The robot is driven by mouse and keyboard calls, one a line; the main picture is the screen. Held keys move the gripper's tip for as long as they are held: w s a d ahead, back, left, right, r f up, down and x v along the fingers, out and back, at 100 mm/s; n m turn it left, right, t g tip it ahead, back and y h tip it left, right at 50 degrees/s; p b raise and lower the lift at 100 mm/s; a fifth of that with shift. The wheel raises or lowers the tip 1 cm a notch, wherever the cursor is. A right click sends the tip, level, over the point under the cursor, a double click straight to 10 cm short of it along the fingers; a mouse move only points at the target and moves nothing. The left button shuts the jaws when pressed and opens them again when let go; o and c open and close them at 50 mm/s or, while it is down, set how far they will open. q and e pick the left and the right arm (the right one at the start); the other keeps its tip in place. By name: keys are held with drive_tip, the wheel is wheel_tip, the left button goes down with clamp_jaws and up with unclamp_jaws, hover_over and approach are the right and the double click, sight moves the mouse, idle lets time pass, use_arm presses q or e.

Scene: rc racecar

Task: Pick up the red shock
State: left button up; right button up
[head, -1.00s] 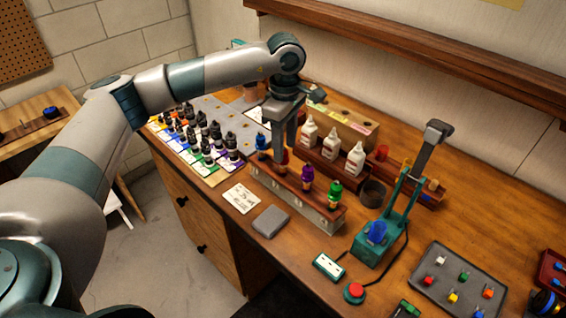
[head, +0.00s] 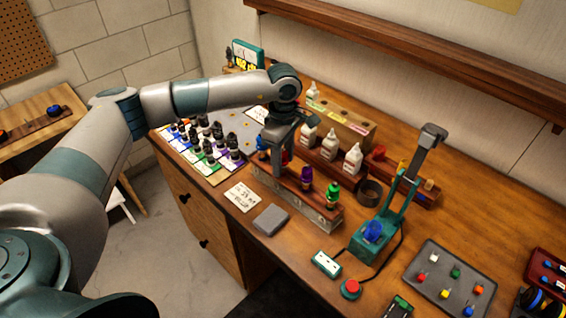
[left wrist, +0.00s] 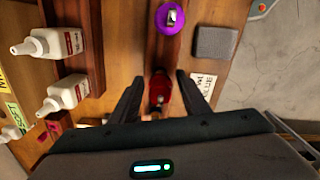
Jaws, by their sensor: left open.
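The red shock (left wrist: 160,88) stands in the wooden rack, seen from above between my left gripper's fingers in the left wrist view. In the head view only a bit of the red shock (head: 285,157) shows, mostly hidden behind the gripper. My left gripper (head: 278,168) points down at the rack. Its two fingers (left wrist: 160,93) are spread, one on each side of the red shock, with gaps visible. The wooden rack (head: 320,217) also holds a purple shock (head: 306,178) and a green shock (head: 333,194). My right gripper is not in view.
White bottles (head: 353,158) stand in a holder behind the rack. Several dark-capped shocks stand on the coloured cards to the left. A grey pad (head: 271,219) lies in front. A teal stand (head: 372,240) is to the right. Bare tabletop lies between these things.

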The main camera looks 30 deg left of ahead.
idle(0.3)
use_arm(q)
drive_tip(key=c, duration=1)
drive_tip(key=shift+r+b, duration=0.6)
drive_tip(key=shift+r, duration=0.3)
wheel_tip(320, 180, up, 8)
drive_tip(key=b, duration=0.3)
drive_tip(key=shift+r, duration=0.15)
drive_tip(key=shift+r+p, duration=1.35)
drive_tip(key=shift+r, duration=2.55)
